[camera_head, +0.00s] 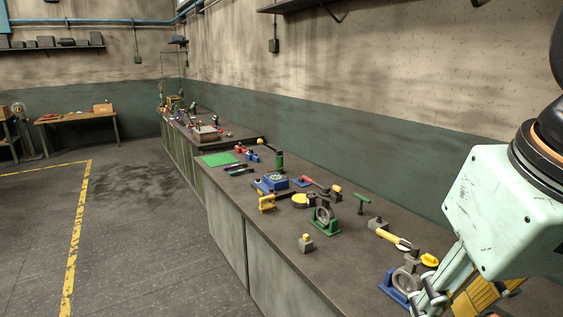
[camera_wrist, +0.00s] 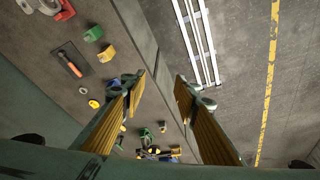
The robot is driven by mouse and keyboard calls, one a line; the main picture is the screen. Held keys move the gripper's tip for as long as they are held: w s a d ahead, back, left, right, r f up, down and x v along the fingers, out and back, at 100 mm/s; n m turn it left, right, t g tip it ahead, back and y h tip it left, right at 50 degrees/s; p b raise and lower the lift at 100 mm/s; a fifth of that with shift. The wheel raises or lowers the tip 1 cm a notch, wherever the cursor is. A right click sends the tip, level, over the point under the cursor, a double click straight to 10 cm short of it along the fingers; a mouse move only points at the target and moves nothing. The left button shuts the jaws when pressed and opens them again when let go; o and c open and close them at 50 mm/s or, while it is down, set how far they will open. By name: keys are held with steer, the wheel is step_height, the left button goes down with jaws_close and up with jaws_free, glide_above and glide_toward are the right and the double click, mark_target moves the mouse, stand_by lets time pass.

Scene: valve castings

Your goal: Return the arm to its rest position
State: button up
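My gripper (camera_wrist: 158,90) is open and empty in the wrist view, with its two yellow-padded fingers apart. The bench edge and floor show between the fingers. In the head view my pale green gripper (camera_head: 465,290) is at the lower right, above the near end of the workbench (camera_head: 285,235). It overlaps the blue-based valve casting (camera_head: 405,279) in the picture; I cannot tell how far apart they are. A green-based casting (camera_head: 323,221) stands further along the bench.
White rails (camera_wrist: 196,40) lie on the floor in the wrist view. The floor left of the bench (camera_head: 150,250) is clear.

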steer(key=shift+s+a+f, duration=0.1)
steer(key=shift+s+f, duration=0.2)
steer(key=shift+s, duration=0.3)
steer(key=shift+s+a+f, duration=0.1)
steer(key=shift+s+f, duration=0.15)
steer(key=shift+s, duration=0.3)
steer(key=shift+s+f, duration=0.3)
steer(key=shift+s, duration=0.3)
